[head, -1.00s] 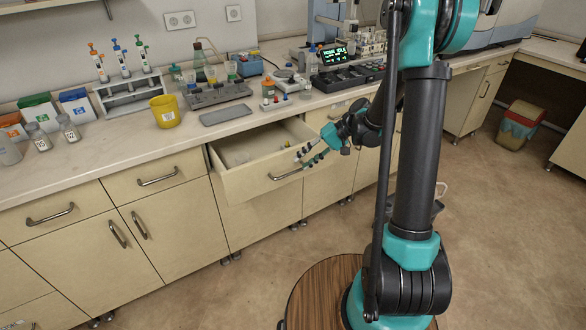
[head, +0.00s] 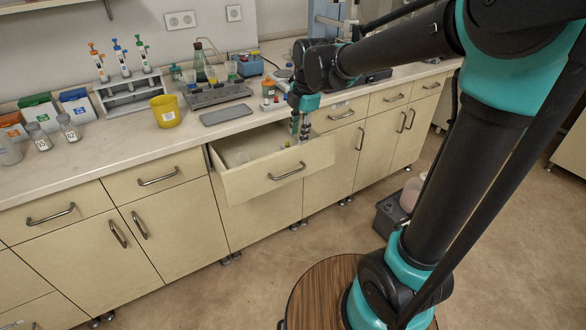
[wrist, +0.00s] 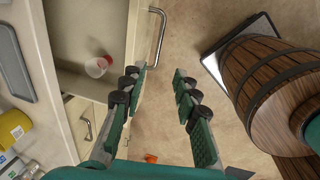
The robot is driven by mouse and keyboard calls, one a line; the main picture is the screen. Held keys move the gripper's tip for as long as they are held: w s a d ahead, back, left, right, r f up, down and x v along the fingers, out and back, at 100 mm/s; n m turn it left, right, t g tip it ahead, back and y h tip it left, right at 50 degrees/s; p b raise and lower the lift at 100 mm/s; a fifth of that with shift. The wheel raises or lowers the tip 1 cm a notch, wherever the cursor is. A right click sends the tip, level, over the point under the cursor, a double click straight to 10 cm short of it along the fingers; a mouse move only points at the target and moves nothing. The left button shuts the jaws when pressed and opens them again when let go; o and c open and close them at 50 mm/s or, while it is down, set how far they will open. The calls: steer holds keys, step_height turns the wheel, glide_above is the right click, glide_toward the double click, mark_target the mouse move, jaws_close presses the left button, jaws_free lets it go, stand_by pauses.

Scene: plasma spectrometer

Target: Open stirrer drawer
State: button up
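A beige drawer stands pulled out under the bench, its front panel (head: 245,182) clear of the cabinet in the head view. Its metal handle (head: 286,172) is free; it also shows in the wrist view (wrist: 157,38). A small clear item with a red part (wrist: 98,66) lies inside the drawer. My gripper (head: 300,136) points down near the right end of the drawer. In the wrist view my gripper (wrist: 162,82) is open and empty, with floor showing between its fingers. The left finger overlaps the drawer's front edge in that view.
The bench above holds a yellow cup (head: 166,112), a grey tray (head: 226,115) and a pipette stand (head: 130,92). A wooden barrel (wrist: 268,78) is at right in the wrist view. A dark bin (head: 392,215) stands on the floor. Floor before the cabinets is largely clear.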

mark_target(293, 173)
steer(key=w+f, duration=0.1)
steer(key=f, duration=0.4)
steer(key=w+a+f, duration=0.1)
steer(key=f, duration=0.5)
steer(key=a+f, duration=0.1)
steer(key=f, duration=0.5)
steer(key=shift+w, duration=0.4)
steer(key=shift+r, duration=0.1)
jaws_close()
